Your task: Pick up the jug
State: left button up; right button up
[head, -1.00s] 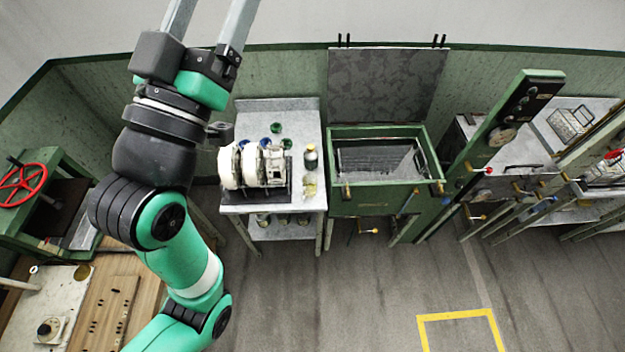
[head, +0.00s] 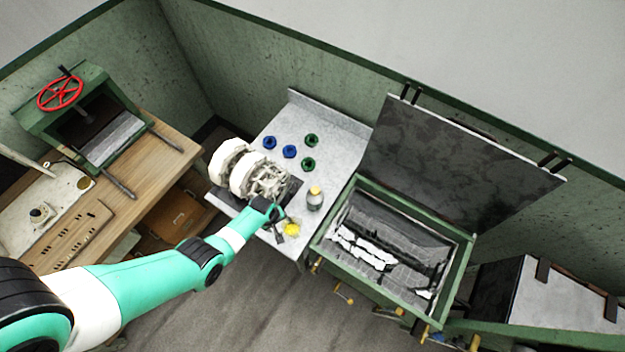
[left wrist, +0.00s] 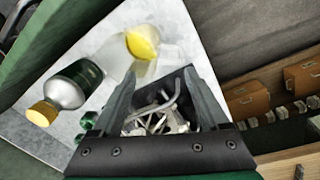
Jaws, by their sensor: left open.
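A clear vessel with yellow in it, which looks like the jug (head: 291,228), is at the front edge of the grey table; it also shows in the left wrist view (left wrist: 143,42). My left gripper (head: 281,229) is above the table's front edge, close to the vessel's left side in the head view. In the left wrist view its two fingers (left wrist: 159,74) are apart with nothing held, and the vessel lies just beyond them. My right gripper is not in view.
A capped bottle (head: 315,199) stands beside the vessel; it also shows in the left wrist view (left wrist: 66,88). A white-wheeled machine (head: 246,174) is on the left of the table (head: 338,140). Several blue and green items lie behind. An open green basin (head: 455,265) is to the right.

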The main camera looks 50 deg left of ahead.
aim_at(287, 230)
pick_arm(q)
jog(key=shift+s+d+f+g, duration=0.3)
jog(key=shift+s+d+f, duration=0.15)
jog(key=shift+s+f, duration=0.3)
jog(key=shift+s, duration=0.15)
jog(key=shift+s+f+b, duration=0.1)
jog(key=shift+f+b, duration=0.6)
jog(key=shift+b, duration=0.1)
jog(key=shift+r, duration=0.1)
jog(key=f+b, duration=0.6)
jog(key=shift+w+f, duration=0.2)
jog(key=shift+w, duration=0.1)
jog(key=shift+r, duration=0.15)
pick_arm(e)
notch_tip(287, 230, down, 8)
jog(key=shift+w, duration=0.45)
pick_arm(q)
grip_shut()
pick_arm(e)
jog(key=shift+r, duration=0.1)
